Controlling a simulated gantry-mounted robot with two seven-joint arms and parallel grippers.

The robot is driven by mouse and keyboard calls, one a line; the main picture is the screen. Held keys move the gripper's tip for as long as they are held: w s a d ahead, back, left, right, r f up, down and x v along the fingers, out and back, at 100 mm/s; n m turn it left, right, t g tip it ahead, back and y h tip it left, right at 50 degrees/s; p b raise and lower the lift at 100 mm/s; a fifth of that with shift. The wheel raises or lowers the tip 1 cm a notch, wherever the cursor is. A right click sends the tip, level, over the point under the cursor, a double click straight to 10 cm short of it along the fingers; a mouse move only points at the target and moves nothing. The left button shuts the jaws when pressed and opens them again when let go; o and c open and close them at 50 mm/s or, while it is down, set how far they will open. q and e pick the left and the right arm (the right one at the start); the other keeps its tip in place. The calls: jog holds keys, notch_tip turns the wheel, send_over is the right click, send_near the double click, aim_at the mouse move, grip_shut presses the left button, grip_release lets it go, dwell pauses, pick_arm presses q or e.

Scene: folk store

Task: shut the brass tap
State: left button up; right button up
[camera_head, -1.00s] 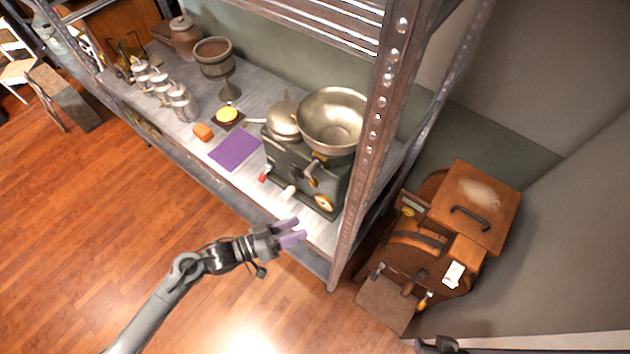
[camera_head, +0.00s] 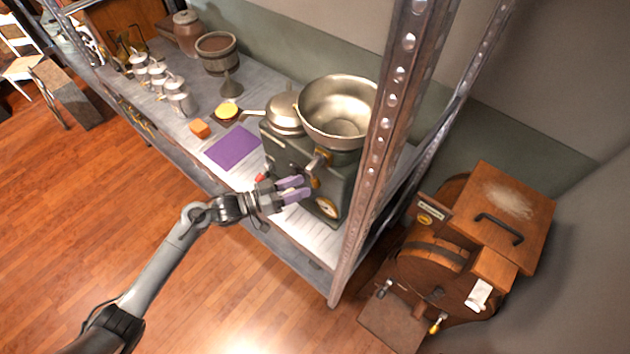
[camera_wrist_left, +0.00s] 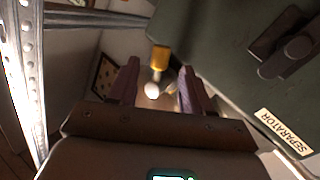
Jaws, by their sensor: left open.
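The brass tap (camera_head: 322,156) is on the front of the dark green separator (camera_head: 285,157), below its wide metal bowl (camera_head: 338,108). My left gripper (camera_head: 302,188) is open in front of the separator, just below the tap, and its fingers hide part of the separator's front. In the left wrist view a yellow brass piece (camera_wrist_left: 160,57), which looks like part of the tap, sits ahead of the gripper (camera_wrist_left: 158,75). A pale rounded tip below it shows between the two spread fingers. I cannot tell whether either finger touches it.
A perforated metal shelf post (camera_head: 378,140) stands close to the separator's right. A purple cloth (camera_head: 233,147), an orange block (camera_head: 200,129) and several metal cans lie or stand farther left on the shelf. A wooden drum machine (camera_head: 440,270) stands on the floor at right.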

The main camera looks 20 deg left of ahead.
aim_at(315, 180)
pick_arm(q)
jog(key=shift+x, duration=2.7)
grip_shut()
